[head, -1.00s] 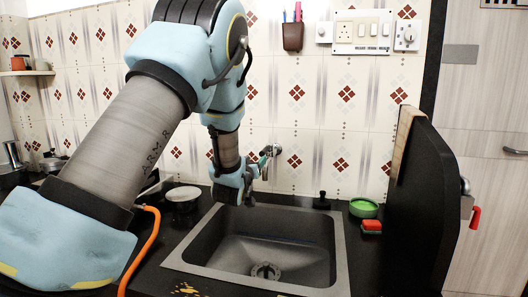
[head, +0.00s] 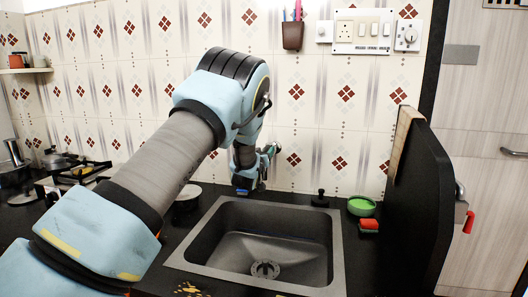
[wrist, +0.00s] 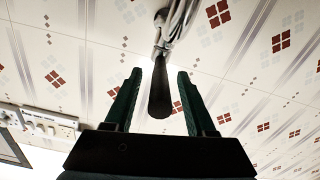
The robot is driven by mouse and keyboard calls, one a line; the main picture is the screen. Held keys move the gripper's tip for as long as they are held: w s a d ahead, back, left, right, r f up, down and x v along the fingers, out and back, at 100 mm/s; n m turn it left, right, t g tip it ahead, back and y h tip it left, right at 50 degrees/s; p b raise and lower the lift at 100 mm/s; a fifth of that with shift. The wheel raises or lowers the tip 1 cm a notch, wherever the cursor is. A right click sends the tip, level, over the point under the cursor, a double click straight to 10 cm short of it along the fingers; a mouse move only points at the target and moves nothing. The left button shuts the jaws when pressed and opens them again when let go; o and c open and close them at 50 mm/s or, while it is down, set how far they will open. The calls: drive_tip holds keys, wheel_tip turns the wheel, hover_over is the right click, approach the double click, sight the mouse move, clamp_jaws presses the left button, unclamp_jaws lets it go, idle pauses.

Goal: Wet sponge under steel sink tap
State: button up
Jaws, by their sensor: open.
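The tap (head: 276,150) is on the tiled wall behind the sink, partly hidden by my gripper (head: 266,156). In the wrist view the metal tap (wrist: 178,25) hangs from above, and its dark lever-like end (wrist: 160,95) lies between the two open green fingers of my gripper (wrist: 159,72). A gap shows on both sides; I see no contact.
A green bowl (head: 362,206) and a black knobbed object (head: 320,199) stand behind the sink at right. A tall black panel (head: 420,215) bounds the right side. A pot (head: 187,200) and a stove (head: 85,172) are at left.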

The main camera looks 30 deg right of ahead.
drive_tip(key=shift+c, duration=0.4)
clamp_jaws()
idle(0.9)
